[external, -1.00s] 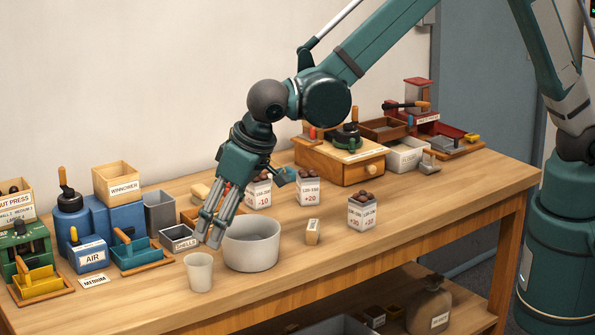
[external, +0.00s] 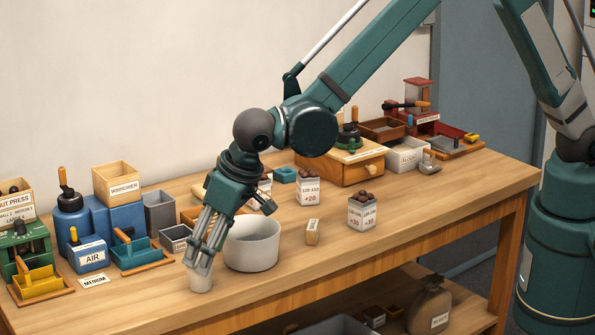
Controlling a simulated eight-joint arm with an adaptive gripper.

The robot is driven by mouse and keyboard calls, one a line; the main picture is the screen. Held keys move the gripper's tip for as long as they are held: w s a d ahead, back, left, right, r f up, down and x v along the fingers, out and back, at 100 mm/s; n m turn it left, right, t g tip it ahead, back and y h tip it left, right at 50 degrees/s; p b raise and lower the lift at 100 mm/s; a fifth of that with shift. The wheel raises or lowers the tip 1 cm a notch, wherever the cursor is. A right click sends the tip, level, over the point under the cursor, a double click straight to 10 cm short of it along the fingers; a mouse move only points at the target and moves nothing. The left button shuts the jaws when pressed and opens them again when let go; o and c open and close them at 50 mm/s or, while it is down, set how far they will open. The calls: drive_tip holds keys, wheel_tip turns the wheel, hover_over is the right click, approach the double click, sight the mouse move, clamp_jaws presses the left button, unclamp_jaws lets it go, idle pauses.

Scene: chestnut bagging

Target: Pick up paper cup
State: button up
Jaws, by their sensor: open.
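The paper cup (external: 201,284) is small, off-white and stands upright near the front edge of the table, left of the white bowl. My gripper (external: 200,266) points down at the cup, with its fingers open at the cup's upper part. The fingers hide the cup's rim and much of its upper wall. I cannot tell whether the fingers touch the cup.
A large white bowl (external: 253,245) stands close on the right of my gripper. The AIR box (external: 91,258), the teal tray (external: 143,256) and the MEDIUM card (external: 95,281) lie to the left. The table's front right (external: 400,240) is mostly clear.

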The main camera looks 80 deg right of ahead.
drive_tip(key=shift+w+f, duration=0.2)
drive_tip(key=shift+f, duration=0.3)
drive_tip(key=shift+x, duration=2.6)
drive_tip(key=shift+w, duration=0.1)
drive_tip(key=c, duration=0.7)
